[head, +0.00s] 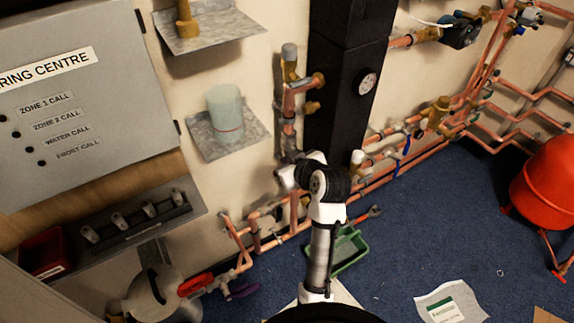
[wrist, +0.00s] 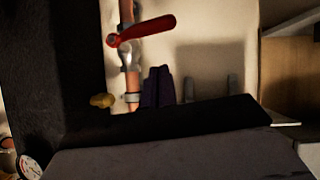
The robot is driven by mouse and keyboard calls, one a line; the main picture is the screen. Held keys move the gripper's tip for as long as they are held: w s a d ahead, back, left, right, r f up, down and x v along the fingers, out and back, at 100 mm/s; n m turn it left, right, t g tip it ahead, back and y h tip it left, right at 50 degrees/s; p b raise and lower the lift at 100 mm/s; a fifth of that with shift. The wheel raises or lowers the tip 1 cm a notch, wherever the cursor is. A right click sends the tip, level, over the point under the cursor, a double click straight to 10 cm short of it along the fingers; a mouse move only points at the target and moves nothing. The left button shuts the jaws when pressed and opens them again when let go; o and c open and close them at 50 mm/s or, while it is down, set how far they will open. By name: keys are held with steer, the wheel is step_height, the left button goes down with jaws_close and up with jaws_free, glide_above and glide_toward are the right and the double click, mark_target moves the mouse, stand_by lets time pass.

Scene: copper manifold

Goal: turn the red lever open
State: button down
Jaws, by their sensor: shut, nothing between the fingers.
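The red lever (wrist: 142,31) shows in the wrist view near the top. It sits across a silver valve body on a copper pipe (wrist: 132,82), slanting slightly up to the right. My gripper (wrist: 160,70) shows as two dark fingers close together, shut and empty, below the lever in that picture with a gap between them. In the head view my white and black arm reaches to the pipe beside the black column; I cannot make out the fingers or this lever there. Another red lever (head: 195,284) shows at the lower left.
A black column (head: 348,80) with a gauge (head: 366,83) stands close beside the pipe. A metal shelf (head: 245,140) holds a pale cylinder (head: 225,112) to the left. A green tray (head: 349,251) lies on the blue floor.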

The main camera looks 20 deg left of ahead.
steer(key=f, duration=0.1)
steer(key=w+f, duration=0.1)
steer(key=f, duration=0.1)
steer(key=a+f, duration=0.1)
steer(key=shift+w+f+p, duration=0.15)
steer(key=shift+w+p, duration=0.05)
steer(key=shift+p, duration=0.1)
steer(key=shift+f, duration=0.1)
steer(key=shift+f+b, duration=0.1)
steer(key=shift+b, duration=0.25)
